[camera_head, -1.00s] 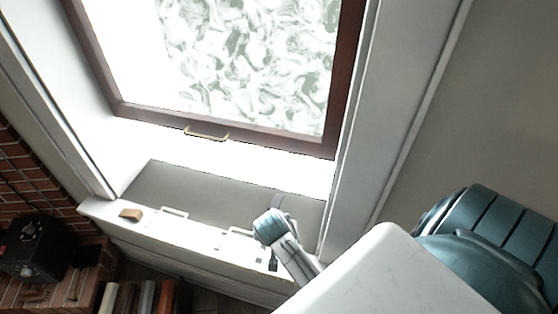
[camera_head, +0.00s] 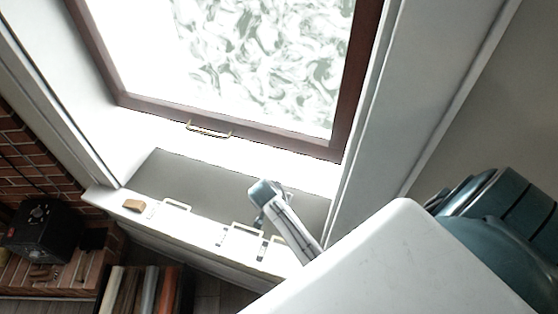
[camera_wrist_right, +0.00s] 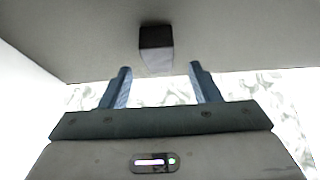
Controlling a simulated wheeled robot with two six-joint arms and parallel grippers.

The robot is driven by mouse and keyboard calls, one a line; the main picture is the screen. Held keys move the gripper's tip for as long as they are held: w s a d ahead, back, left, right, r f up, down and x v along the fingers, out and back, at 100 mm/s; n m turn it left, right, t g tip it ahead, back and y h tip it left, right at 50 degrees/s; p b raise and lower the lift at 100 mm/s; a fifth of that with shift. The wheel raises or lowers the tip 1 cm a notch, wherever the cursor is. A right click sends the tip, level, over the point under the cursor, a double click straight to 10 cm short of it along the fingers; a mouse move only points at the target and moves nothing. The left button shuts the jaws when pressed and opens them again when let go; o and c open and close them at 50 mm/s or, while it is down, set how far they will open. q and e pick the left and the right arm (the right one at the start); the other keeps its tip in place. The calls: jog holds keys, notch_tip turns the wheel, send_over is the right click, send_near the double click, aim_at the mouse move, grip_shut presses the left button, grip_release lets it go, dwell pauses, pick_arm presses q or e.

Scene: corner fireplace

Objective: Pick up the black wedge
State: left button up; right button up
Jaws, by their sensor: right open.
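The black wedge (camera_wrist_right: 157,50) shows in the right wrist view, against a grey surface at the top of the picture. It lies just beyond my right gripper (camera_wrist_right: 158,70), roughly centred between the two fingertips and apart from both. The right gripper is open and empty. In the head view my right gripper (camera_head: 266,192) is in front of the grey panel below the window; its fingers are too small to make out. I cannot pick out the black wedge for sure in the head view. My left gripper is not in view.
A white ledge (camera_head: 205,225) with pale handles (camera_head: 176,204) runs below the window (camera_head: 260,70). A small brown block (camera_head: 134,205) lies at its left end. At lower left are a black box (camera_head: 42,232), bricks and several books (camera_head: 145,290).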

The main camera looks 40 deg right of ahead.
jog(key=shift+x, duration=1.4)
jog(key=shift+s, duration=0.1)
jog(key=c, duration=1.1)
jog(key=shift+o, duration=0.2)
jog(key=shift+r, duration=0.15)
